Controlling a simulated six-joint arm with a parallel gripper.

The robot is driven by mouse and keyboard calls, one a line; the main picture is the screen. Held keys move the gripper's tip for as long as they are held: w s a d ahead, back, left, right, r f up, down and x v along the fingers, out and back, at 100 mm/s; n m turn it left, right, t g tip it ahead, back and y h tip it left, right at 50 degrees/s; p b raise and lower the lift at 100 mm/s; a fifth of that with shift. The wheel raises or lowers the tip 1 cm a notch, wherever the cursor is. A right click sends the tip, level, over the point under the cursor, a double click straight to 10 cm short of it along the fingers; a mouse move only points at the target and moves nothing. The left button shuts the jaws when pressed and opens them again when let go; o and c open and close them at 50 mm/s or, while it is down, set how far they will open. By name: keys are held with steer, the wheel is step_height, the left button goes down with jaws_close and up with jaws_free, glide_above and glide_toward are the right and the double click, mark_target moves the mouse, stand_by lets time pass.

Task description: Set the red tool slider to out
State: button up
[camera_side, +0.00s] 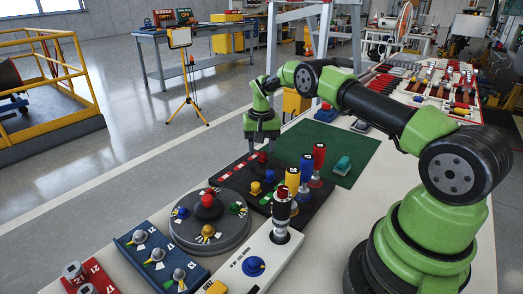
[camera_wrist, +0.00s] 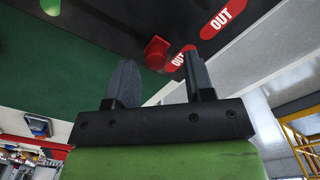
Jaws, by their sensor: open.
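A second red OUT label (camera_wrist: 222,19) lies farther along the panel edge. In the side view the red knob (camera_side: 262,157) is at the far end of the black panel (camera_side: 284,206), just below my gripper (camera_side: 262,143). My gripper is open and empty, its two dark fingers (camera_wrist: 161,80) apart and pointing toward the knob. I cannot tell from these views whether a finger touches it.
Yellow and blue knobs (camera_side: 255,188) share the panel. Tall red, blue and yellow handles (camera_side: 306,170) stand on its right. A round grey dial base (camera_side: 210,238) is in front.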

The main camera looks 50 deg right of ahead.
step_height(320, 180, up, 9)
steer(key=shift+f, duration=0.2)
step_height(320, 180, up, 12)
steer(key=n+t, duration=0.1)
steer(key=t, duration=0.1)
glide_above(262, 152)
steer(key=s+a, duration=0.2)
steer(key=a, duration=0.4)
steer(key=s+a+r+n+t, duration=0.2)
steer(key=s+a+r, duration=0.4)
steer(key=s+r, duration=0.1)
steer(key=s+a+n+t+y, duration=0.1)
steer(key=s+a, duration=0.2)
steer(key=s, duration=0.6)
steer(key=s+a+n+t+y, duration=0.1)
steer(key=s+a, duration=0.3)
steer(key=s, duration=0.5)
steer(key=shift+s+a+f+t, duration=0.15)
steer(key=shift+a+f+t, duration=0.15)
steer(key=shift+t, duration=0.3)
